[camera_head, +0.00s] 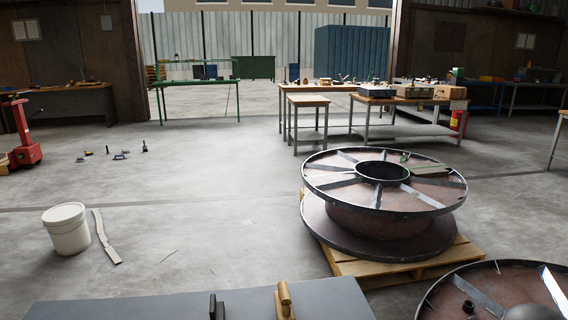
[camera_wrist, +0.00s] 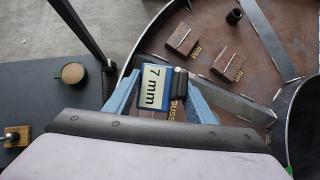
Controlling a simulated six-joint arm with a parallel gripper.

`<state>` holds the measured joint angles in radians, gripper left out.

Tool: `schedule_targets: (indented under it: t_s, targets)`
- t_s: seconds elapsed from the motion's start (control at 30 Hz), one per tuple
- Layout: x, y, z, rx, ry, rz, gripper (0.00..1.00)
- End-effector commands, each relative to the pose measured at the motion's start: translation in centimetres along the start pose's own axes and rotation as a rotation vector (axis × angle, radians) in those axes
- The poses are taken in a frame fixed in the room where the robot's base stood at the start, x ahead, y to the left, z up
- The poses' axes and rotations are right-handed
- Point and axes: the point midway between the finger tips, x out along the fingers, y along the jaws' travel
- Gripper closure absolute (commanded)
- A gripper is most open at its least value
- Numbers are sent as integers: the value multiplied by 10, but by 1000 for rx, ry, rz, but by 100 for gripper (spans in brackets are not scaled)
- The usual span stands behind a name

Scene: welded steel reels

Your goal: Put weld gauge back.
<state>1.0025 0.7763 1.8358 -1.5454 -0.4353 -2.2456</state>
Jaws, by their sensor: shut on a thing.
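In the wrist view my gripper (camera_wrist: 160,98) has its light blue fingers shut on a small block marked "7 mm" (camera_wrist: 153,86), which appears to be the weld gauge. The block has a cream face and blue edges, with a dark and silver piece at its right side. It is held over the near steel reel (camera_wrist: 245,105). A brown block lettered "GUSS…" shows partly behind the held block; the rest is hidden. The near reel also shows in the head view (camera_head: 475,285); my gripper does not.
A black cylinder (camera_wrist: 234,16) stands on the near reel. A grey bench (camera_head: 130,305) lies to its left, holding a wooden-handled item (camera_head: 285,298) and a dark upright one (camera_head: 216,306). Another reel (camera_head: 375,220) sits on a pallet beyond. A white bucket (camera_head: 66,232) stands on the floor.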

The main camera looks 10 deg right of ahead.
Motion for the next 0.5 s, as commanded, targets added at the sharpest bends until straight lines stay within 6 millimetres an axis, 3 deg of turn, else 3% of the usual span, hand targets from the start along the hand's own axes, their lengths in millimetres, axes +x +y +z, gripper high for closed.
schedule_targets:
  t_s: [0.03,0.2,0.5]
  targets:
    - [2,-2,-12,21,20,-6,86]
    - [6,-6,-38,62,62,-18,86]
    - [7,-8,-49,80,81,-24,86]
